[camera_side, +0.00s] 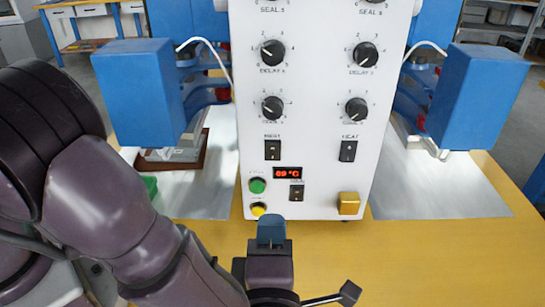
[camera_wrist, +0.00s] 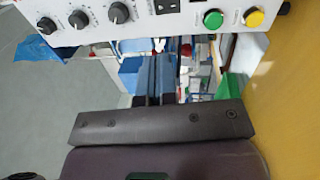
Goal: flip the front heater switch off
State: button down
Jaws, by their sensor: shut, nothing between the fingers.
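The white control box (camera_side: 315,100) stands upright on the yellow table. Two black rocker switches sit on its face, the left one (camera_side: 272,150) and the right one (camera_side: 348,151), with HEAT-like labels. A third small switch (camera_side: 297,193) sits under the red display (camera_side: 288,173), which reads about 89 °C. The pictures do not show clearly which is the front heater switch, or how the rockers are set. My gripper (camera_side: 271,228) is shut and empty, low in front of the box, below the switches. In the wrist view its closed fingers (camera_wrist: 157,62) point toward the box's lower edge.
A green button (camera_side: 257,185) and a yellow button (camera_side: 259,209) lie just above-left of my fingertips. A yellow block (camera_side: 348,203) is at the lower right of the box. Blue machine heads (camera_side: 140,90) (camera_side: 478,95) flank it. The table front right is clear.

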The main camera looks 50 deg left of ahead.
aim_at(273, 147)
jog(key=shift+a, duration=0.1)
dwell(0.3)
jog(key=x, duration=1.3)
jog(key=shift+w+a, duration=0.35)
jog(key=shift+w+a+r, duration=0.15)
jog(key=shift+w+a, duration=0.2)
jog(key=shift+d, duration=0.1)
jog(key=r+v, duration=0.3)
jog(key=v, duration=1.1)
jog(key=shift+s+d+r, duration=0.15)
jog(key=shift+s+d, duration=0.05)
jog(key=shift+s, duration=0.1)
